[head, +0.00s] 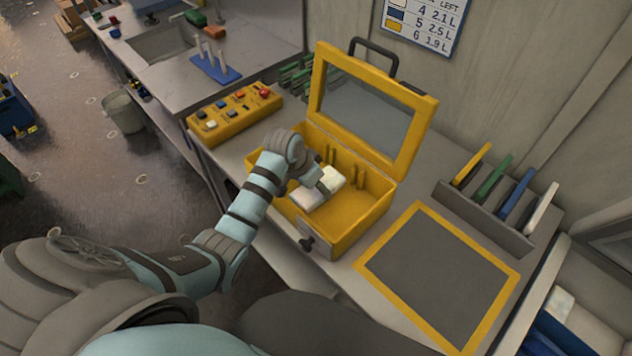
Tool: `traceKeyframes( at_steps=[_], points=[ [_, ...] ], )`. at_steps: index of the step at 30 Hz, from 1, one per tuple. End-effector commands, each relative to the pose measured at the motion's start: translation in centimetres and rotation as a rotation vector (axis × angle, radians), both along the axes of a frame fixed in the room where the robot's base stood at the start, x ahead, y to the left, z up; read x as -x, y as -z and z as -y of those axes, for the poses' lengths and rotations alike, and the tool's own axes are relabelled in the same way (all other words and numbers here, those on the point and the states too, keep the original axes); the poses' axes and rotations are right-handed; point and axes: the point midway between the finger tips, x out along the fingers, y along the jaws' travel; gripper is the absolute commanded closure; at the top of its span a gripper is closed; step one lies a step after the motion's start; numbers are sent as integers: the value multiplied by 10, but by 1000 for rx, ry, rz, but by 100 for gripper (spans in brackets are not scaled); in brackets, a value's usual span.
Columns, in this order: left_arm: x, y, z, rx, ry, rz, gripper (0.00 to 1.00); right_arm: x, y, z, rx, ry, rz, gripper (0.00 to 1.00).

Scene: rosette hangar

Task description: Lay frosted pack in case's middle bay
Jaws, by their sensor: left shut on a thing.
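The yellow case (345,246) stands on the bench with its lid (414,153) open and tilted back. Short upright dividers (360,176) show along its back inner wall. My left gripper (321,187) is over the case's left and middle part, shut across the middle of a white frosted pack (307,198). The pack is inside the case's outline, and my gripper covers part of it. I cannot tell whether it touches the case floor or exactly which bay it is over. The right part of the case looks empty. My right gripper is not in view.
A yellow-framed dark mat (437,277) lies empty right of the case. A rack (484,217) with several coloured panels stands behind it. A yellow button box (235,114) sits left of the case. A wall chart (423,22) hangs behind.

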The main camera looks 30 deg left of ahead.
Motion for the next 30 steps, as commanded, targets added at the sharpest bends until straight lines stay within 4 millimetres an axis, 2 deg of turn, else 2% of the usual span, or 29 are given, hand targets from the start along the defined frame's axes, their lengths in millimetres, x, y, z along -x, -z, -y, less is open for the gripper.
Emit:
traceKeyframes(
  at_steps=[3, 4, 8, 17, 20, 23, 30],
  points=[
    [0, -1, 0, 0, 0, 1, 83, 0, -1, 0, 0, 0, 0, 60],
    [0, -1, 0, 0, 0, 1, 42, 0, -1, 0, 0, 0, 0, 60],
    [0, -1, 0, 0, 0, 1, 21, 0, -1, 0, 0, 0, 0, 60],
    [0, -1, 0, 0, 0, -1, 20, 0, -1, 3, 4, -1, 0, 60],
    [2, -8, -2, -1, -1, 2, 20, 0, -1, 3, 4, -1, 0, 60],
    [8, -25, -4, -2, 1, 5, 20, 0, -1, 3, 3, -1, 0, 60],
    [32, -86, -13, -3, 0, 5, 20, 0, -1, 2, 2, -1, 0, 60]
  ],
)
